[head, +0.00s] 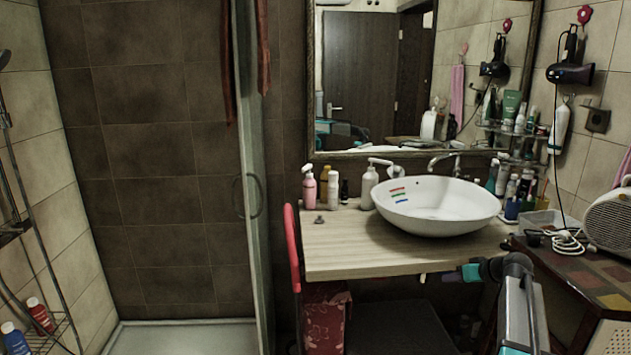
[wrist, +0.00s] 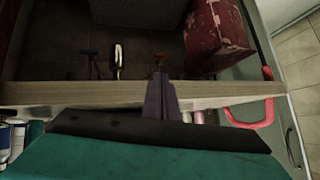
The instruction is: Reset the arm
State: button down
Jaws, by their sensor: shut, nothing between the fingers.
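In the wrist view my gripper (wrist: 158,80) shows as two dark fingers close together, shut and empty. The counter edge (wrist: 60,94) crosses behind them.
A dark side table (head: 570,270) with a white appliance (head: 612,222) is at the right. A red patterned container (head: 325,318) is under the counter. A glass shower panel (head: 250,150) stands left.

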jog(key=s+a+f+g+y, duration=0.15)
jog(key=s+a+f, duration=0.25)
jog(key=a+f, duration=0.55)
jog(key=s+a+f+g+h, duration=0.1)
jog(key=s+a+f+g, duration=0.2)
jog(key=a+f, duration=0.65)
jog(key=s+a+f+n+g, duration=0.1)
jog(key=s+a+f+g, duration=0.1)
jog(key=s+a+f, duration=0.4)
jog(key=s+a+f+g, duration=0.1)
jog(key=s+a+f, duration=0.1)
jog(key=s+f, duration=0.75)
jog(key=s+a+f+g+h, duration=0.1)
jog(key=s+a+f+g, duration=0.1)
jog(key=s+f, duration=0.45)
jog(key=s+a+f+g, duration=0.2)
jog(key=s+f, duration=0.2)
jog(key=s, duration=0.5)
jog(key=s+d+f+m+g+h, duration=0.1)
jog(key=s+d+m+g+h, duration=0.1)
jog(key=s, duration=1.3)
jog(key=d+m+h, duration=0.1)
jog(key=d, duration=0.1)
jog(key=shift+d+f+g+h, duration=0.15)
jog(key=shift+d+g+h, duration=0.2)
